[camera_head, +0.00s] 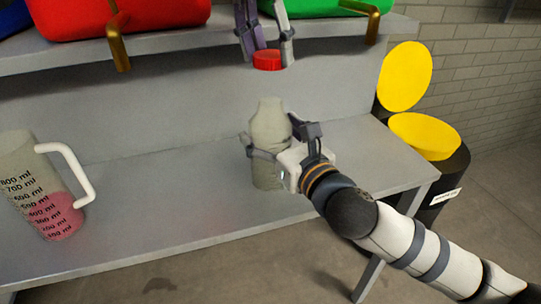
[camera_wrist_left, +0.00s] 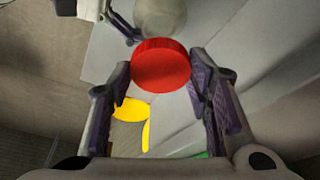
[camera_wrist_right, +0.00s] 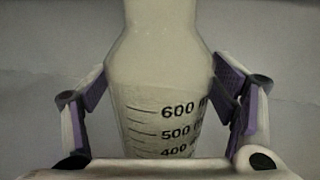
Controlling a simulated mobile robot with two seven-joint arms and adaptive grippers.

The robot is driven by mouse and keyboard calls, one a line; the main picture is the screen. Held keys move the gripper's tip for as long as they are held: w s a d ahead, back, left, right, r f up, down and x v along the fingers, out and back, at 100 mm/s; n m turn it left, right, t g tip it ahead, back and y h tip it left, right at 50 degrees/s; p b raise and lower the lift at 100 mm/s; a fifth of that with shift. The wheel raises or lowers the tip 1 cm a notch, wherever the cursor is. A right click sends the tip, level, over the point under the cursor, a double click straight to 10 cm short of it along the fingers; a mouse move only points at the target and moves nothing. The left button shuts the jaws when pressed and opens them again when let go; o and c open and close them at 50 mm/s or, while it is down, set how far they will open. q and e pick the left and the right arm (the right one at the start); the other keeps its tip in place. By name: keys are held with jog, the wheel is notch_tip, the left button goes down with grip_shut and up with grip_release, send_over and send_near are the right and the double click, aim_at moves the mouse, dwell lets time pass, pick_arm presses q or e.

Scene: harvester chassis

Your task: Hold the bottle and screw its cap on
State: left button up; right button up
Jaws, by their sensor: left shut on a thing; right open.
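A translucent grey-green bottle (camera_head: 268,122) stands upright on the grey bench, open at the top. In the right wrist view the bottle (camera_wrist_right: 155,65) shows black volume marks. My right gripper (camera_head: 281,141) is open around the bottle's body, one finger on each side, with gaps visible in the right wrist view. My left gripper (camera_head: 272,44) is shut on a red cap (camera_head: 268,61) and holds it above the bottle, apart from it. In the left wrist view the cap (camera_wrist_left: 161,65) sits between the fingertips, and part of the bottle (camera_wrist_left: 160,15) shows beyond it.
A measuring jug (camera_head: 30,185) with pink liquid stands at the bench's left. A shelf (camera_head: 190,38) above carries red (camera_head: 150,12) and green (camera_head: 315,7) containers; brass hooks (camera_head: 118,50) hang at its edge. A bin with a yellow lid (camera_head: 405,75) stands right of the bench.

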jog(key=shift+w+a, duration=0.25)
jog(key=shift+w, duration=0.15)
jog(key=shift+c, duration=0.6)
jog(key=c, duration=1.4)
pick_arm(q)
send_over(271, 102)
jog(key=shift+s+a+f, duration=0.1)
jog(key=shift+f, duration=1.15)
jog(key=shift+s+a+f, duration=0.1)
jog(key=shift+f, duration=1.15)
jog(key=shift+f, duration=0.1)
jog(key=shift+f, duration=0.75)
jog(key=shift+f, duration=0.55)
